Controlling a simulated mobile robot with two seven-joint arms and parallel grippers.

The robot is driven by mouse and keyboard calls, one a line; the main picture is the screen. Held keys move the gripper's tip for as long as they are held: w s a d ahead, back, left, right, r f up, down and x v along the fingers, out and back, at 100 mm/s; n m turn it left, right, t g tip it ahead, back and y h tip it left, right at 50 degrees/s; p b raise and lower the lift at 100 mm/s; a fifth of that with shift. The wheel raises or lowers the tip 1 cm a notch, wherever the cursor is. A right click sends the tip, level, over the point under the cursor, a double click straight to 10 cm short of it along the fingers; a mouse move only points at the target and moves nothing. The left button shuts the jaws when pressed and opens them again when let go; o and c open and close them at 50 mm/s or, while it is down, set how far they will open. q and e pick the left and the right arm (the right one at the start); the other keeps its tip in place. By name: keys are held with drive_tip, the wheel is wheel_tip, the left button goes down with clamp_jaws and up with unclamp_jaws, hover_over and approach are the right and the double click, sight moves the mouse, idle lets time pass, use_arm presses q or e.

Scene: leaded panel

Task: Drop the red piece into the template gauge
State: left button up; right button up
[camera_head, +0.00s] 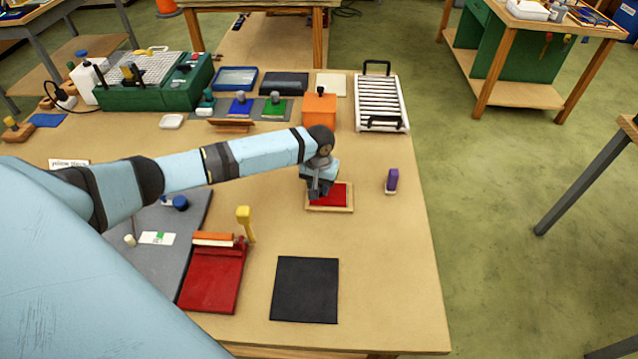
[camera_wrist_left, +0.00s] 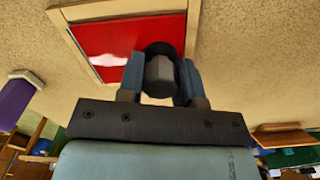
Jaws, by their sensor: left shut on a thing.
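The red piece (camera_head: 338,197) is a flat, glossy red square. It lies within the pale wooden frame of the template gauge (camera_head: 330,209) at mid-table. In the left wrist view the red piece (camera_wrist_left: 112,36) fills most of the frame (camera_wrist_left: 110,9). I cannot tell whether it sits fully flat. My left gripper (camera_head: 319,192) is over the piece's left part, pointing down. In the wrist view the left gripper (camera_wrist_left: 158,74) is shut on a grey knob (camera_wrist_left: 159,76) with a dark round base against the red piece. The fingers hide the near corner. My right gripper is not in view.
A purple block (camera_head: 392,181) stands right of the gauge. A black mat (camera_head: 305,290) and a red tray (camera_head: 212,280) with a yellow-handled tool (camera_head: 245,222) lie nearer. An orange box (camera_head: 319,112) and a white slatted rack (camera_head: 378,100) stand behind. Bare tabletop surrounds the gauge's right and front.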

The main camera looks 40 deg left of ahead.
use_arm(q)
drive_tip(key=shift+f, duration=0.25)
drive_tip(key=o, duration=0.9)
drive_tip(key=shift+o, duration=0.2)
drive_tip(key=shift+r, duration=0.1)
wheel_tip(320, 180, up, 14)
drive_tip(key=b, duration=0.1)
drive_tip(key=shift+f+b, duration=0.2)
drive_tip(key=shift+b, duration=0.1)
